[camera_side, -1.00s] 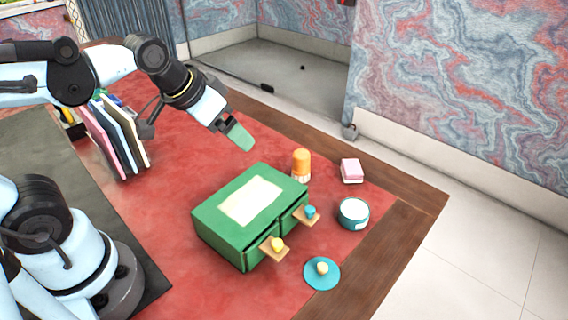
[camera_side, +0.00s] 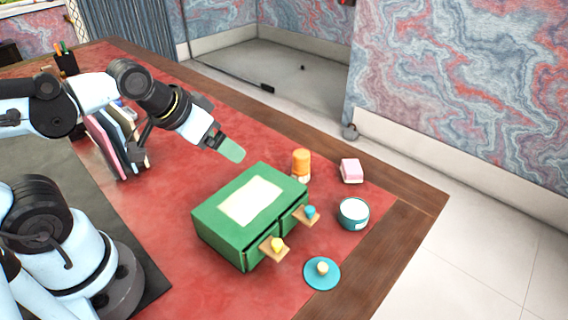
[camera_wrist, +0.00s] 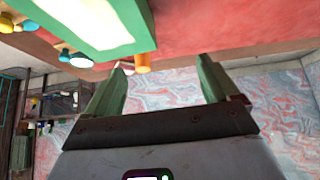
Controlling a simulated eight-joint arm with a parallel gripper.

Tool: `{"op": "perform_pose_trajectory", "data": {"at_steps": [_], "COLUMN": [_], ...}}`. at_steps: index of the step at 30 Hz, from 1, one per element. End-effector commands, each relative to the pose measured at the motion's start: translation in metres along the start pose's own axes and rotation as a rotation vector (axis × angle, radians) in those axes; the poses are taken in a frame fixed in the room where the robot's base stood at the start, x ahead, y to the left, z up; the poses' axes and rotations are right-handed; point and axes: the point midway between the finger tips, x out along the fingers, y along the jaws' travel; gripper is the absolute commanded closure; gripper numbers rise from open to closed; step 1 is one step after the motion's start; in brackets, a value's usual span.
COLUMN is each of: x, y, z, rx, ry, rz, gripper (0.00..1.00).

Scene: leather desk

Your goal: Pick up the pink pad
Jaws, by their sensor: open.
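The pink pad (camera_side: 351,170) is a small block with a pale lower side. It lies near the far right edge of the desk in the side view, beyond the orange-capped bottle. My gripper (camera_side: 233,150) is in the air behind the green drawer box, well to the left of the pad. In the wrist view, my gripper (camera_wrist: 160,85) shows its two green fingers spread apart with nothing between them.
The green drawer box (camera_side: 217,225) has small drawers pulled out, with yellow and teal knobs. An orange-capped bottle (camera_side: 301,163), a teal-and-white tub (camera_side: 353,214) and a teal lid (camera_side: 321,274) stand nearby. Upright books (camera_side: 110,143) and a pen holder (camera_side: 66,62) are on the left.

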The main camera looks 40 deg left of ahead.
Motion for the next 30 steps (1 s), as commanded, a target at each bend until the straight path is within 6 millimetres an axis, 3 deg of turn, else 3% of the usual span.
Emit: {"op": "perform_pose_trajectory", "data": {"at_steps": [3, 5, 16, 23, 30], "x": [0.000, 0.000, -0.001, 0.005, 0.030], "y": [0.000, 0.000, 0.002, 0.017, 0.040], "z": [0.000, 0.000, -0.008, -0.055, -0.108], "rx": [0.000, 0.000, 0.018, 0.139, 0.298], "ry": [0.000, 0.000, -0.009, -0.062, -0.123], "rz": [0.000, 0.000, 0.008, 0.062, 0.144], "gripper": [0.12, 0.06, 0.06, 0.06, 0.06]}}
